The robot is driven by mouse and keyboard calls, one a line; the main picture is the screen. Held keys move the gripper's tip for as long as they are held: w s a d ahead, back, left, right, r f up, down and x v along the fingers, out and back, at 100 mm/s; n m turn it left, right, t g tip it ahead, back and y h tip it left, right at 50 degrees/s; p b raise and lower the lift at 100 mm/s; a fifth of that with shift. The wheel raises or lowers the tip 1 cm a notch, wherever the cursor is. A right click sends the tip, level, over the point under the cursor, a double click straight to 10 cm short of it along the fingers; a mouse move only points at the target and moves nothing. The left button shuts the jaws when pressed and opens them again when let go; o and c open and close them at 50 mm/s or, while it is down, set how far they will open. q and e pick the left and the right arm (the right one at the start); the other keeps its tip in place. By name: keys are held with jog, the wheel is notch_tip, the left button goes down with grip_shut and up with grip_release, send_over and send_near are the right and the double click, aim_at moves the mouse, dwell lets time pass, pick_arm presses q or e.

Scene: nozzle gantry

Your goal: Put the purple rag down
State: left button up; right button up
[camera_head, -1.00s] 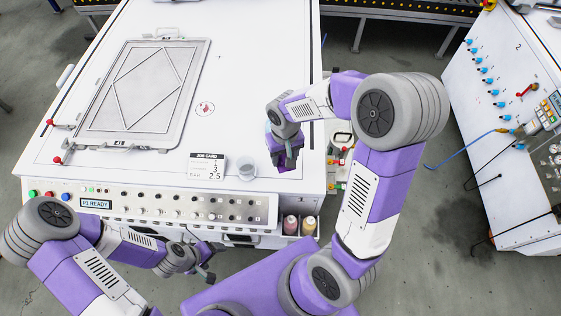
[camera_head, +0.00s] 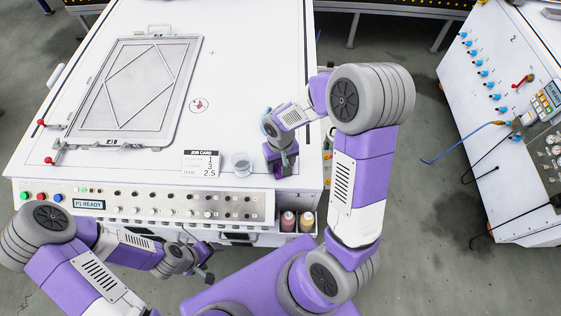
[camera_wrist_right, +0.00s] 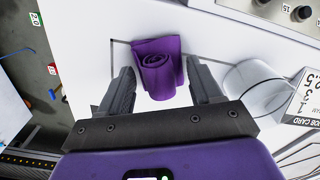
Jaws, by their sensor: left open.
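The purple rag (camera_wrist_right: 160,62) is a rolled, folded cloth on the white machine top, seen in the right wrist view. My right gripper (camera_wrist_right: 163,88) is open, its dark fingers on either side of the rag with a gap on each side. In the head view my right gripper (camera_head: 281,166) is low over the front right corner of the machine top, and the rag is hidden there or cannot be told from my purple arm. My left gripper (camera_head: 207,270) is open and empty, in front of the machine's control panel.
A clear cup (camera_head: 241,163) and a job card (camera_head: 201,163) stand left of my right gripper. A framed screen (camera_head: 140,90) lies on the machine top (camera_head: 250,70), whose right part is largely clear. Two bottles (camera_head: 298,222) sit below its front edge.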

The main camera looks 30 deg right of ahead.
jog(key=shift+o, duration=1.1)
jog(key=shift+r, duration=0.15)
jog(key=shift+r+p, duration=0.3)
jog(key=shift+r, duration=0.1)
notch_tip(320, 180, up, 11)
jog(key=p, duration=0.2)
jog(key=shift+r, duration=0.2)
